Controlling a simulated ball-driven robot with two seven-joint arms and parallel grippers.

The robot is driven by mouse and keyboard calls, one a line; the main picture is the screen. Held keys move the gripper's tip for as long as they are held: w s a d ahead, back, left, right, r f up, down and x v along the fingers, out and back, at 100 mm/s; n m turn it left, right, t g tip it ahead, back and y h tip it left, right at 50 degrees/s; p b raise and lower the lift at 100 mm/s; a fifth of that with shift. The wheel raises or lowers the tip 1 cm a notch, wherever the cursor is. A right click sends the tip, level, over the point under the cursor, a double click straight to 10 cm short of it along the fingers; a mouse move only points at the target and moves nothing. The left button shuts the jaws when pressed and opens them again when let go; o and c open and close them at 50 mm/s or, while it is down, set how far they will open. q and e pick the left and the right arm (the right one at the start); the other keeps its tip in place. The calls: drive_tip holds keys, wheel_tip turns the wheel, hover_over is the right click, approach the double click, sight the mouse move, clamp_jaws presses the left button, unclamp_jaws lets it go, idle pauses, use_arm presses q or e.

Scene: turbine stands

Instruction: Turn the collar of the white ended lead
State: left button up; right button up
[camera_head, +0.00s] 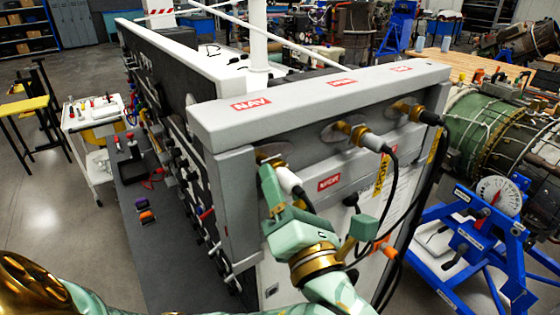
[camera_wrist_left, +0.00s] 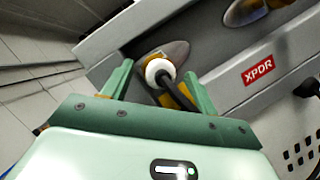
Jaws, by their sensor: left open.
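A lead with a white end (camera_head: 289,180) plugs into the brass socket at the left of the grey panel. In the left wrist view its round white end (camera_wrist_left: 158,70) and black cable show between my fingers. My left gripper (camera_head: 279,184) is open, with one finger on each side of this end; I cannot tell whether they touch it. A second pale-ended lead (camera_head: 372,142) sits in the middle socket, and a black-ended lead (camera_head: 430,118) in the right one. My right gripper is not in view.
The grey panel (camera_head: 215,195) carries red labels, one reading XPDR (camera_wrist_left: 258,72). Black cables hang in front of it at the right. A blue stand with a dial (camera_head: 497,196) and a green turbine (camera_head: 480,130) stand to the right. A white cart (camera_head: 95,120) stands left.

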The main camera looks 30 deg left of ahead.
use_arm(q)
drive_tip(key=shift+w+a+r, duration=0.15)
drive_tip(key=shift+w+a, duration=0.15)
drive_tip(key=shift+a, duration=0.05)
drive_tip(key=shift+s, duration=0.1)
drive_tip(key=shift+d, duration=0.1)
drive_tip(key=shift+c, duration=0.7)
drive_tip(key=c, duration=0.9)
